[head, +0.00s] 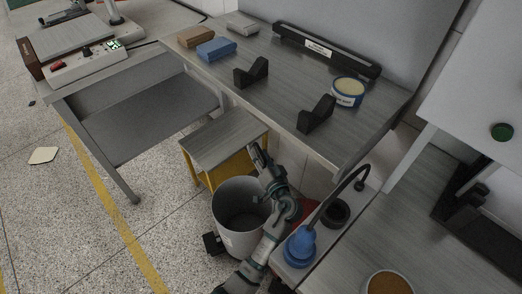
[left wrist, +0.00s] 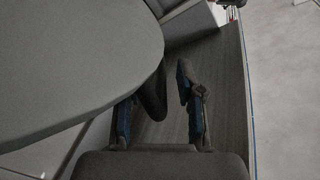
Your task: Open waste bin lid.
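The waste bin (head: 241,242) is a grey round bin on the floor, with a dark pedal-like part (head: 211,244) at its lower left. In the left wrist view a large flat, rounded grey surface (left wrist: 75,65), likely the lid, fills the left side. My left gripper (head: 259,150) is above the bin's far right rim. My right gripper is not in view.
A small wood-topped table (head: 222,140) with yellow legs stands just behind the bin. A workbench (head: 285,75) carries blocks, black holders and a tin. A counter with a blue-based lamp-like device (head: 300,246) lies right of my arm. Floor to the left is mostly free.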

